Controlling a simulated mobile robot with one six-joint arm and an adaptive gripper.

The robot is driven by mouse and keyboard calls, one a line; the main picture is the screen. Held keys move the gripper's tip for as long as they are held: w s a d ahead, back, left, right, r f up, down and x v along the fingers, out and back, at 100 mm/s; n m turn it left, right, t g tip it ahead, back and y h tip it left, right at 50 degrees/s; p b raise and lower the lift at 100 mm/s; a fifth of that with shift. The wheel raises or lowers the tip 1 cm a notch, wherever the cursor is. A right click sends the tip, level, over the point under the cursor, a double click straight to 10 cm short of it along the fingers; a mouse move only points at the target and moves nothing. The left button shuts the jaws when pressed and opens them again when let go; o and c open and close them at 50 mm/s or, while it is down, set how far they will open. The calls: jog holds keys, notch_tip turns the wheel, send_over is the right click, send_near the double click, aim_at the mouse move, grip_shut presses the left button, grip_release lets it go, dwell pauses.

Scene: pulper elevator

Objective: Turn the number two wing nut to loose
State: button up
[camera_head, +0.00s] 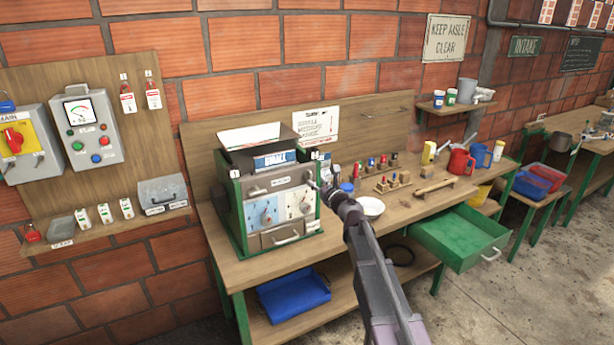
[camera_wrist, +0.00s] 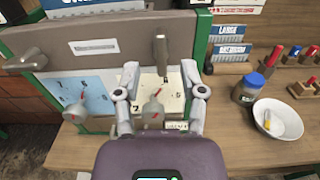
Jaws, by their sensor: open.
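The pulper (camera_head: 240,220), a green-framed grey box, stands on the bench. On its upper front are two grey wing nuts. The right one, which I take as number two (camera_wrist: 161,50), stands upright in the wrist view. The left one (camera_wrist: 25,62) lies nearly level. Any contact cannot be told. In the head view my gripper (camera_head: 333,192) is at the pulper's right front. Below sit two dials (camera_wrist: 75,108) with red-marked knobs; one knob (camera_wrist: 153,112) shows between my fingers.
A white bowl (camera_wrist: 278,120) and a blue-lidded jar (camera_wrist: 248,88) stand right of the pulper. Small colored-handled tools (camera_head: 385,170) are behind. A green drawer (camera_head: 460,237) sticks out from the bench front. Floor at the lower right is clear.

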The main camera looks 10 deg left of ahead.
aim_at(311, 176)
jog(key=shift+x, duration=3)
